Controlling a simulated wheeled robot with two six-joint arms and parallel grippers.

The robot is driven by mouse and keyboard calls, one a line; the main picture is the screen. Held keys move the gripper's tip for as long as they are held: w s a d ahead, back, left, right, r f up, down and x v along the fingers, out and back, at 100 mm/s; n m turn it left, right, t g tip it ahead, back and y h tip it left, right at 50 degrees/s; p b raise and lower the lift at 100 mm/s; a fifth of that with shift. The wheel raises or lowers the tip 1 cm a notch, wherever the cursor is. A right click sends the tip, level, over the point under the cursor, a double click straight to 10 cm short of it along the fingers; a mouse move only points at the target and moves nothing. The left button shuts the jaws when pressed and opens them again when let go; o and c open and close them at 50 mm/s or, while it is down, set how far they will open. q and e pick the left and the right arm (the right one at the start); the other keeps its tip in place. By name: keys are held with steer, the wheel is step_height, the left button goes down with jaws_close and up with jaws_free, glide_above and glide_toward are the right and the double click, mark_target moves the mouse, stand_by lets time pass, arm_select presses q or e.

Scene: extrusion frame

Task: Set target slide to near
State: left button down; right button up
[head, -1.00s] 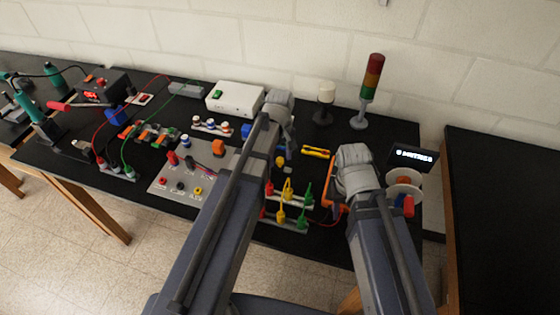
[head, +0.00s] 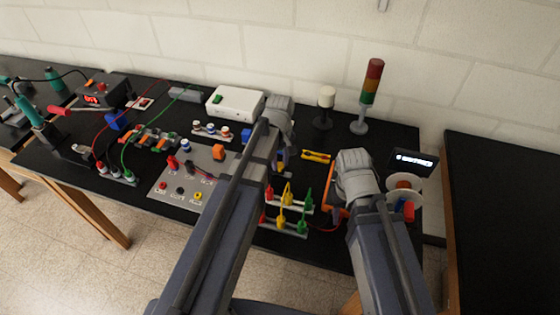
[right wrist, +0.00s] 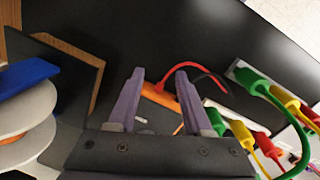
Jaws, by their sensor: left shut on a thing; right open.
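I cannot pick out the target slide in either view. My left gripper (head: 281,152) is over the middle of the black bench, just right of the grey panel (head: 181,194). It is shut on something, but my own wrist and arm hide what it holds. My right gripper (right wrist: 160,80) is open and empty in the right wrist view. Beyond its fingers lies an orange-edged device (right wrist: 160,97) with a red plug and a dark lead. In the head view my right wrist covers most of that device, and its orange edge (head: 330,190) shows.
Racks of red, yellow and green plugs (head: 287,221) stand between my arms. A white box (head: 235,103), a signal tower (head: 368,92) and a white-topped lamp (head: 325,100) stand at the back. Spools (head: 403,183) and a lit display (head: 414,161) are at the right.

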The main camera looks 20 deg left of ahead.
arm_select(q)
steer(key=shift+a, duration=0.1)
stand_by(0.8)
steer(key=a, duration=0.3)
steer(key=shift+a, duration=0.4)
steer(key=c, duration=0.6)
jaws_free()
steer(key=shift+d, duration=0.1)
steer(key=shift+r, duration=0.1)
arm_select(e)
steer(key=shift+r, duration=0.1)
arm_select(q)
step_height(320, 180, up, 8)
steer(key=p, duration=0.7)
steer(key=shift+f+p, duration=0.2)
steer(key=shift+p, duration=0.2)
arm_select(e)
step_height(320, 180, up, 8)
steer(key=shift+f, duration=0.2)
